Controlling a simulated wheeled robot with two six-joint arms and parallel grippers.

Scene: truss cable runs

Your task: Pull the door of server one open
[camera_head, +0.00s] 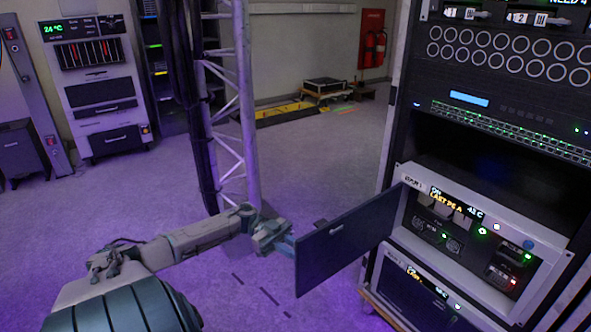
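The door of server one (346,247) is a dark flat panel. It stands swung out to the left from the rack, with its right edge by the server. Server one (412,225) shows a lit display and an exposed front with modules and green and red lights. My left gripper (284,244) is at the door's free left edge, touching it or very close. The picture does not show clearly whether its fingers are parted or closed. A small dark handle-like piece (336,229) sits on the door face, right of the gripper. My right gripper is out of view.
A second unit (400,290) sits below server one in the tall rack (396,110). A metal truss tower (238,110) with dark cables stands just behind my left arm. Cabinets stand back left. Fire extinguishers (375,48) hang at the back. Purple-lit floor beyond the door is clear.

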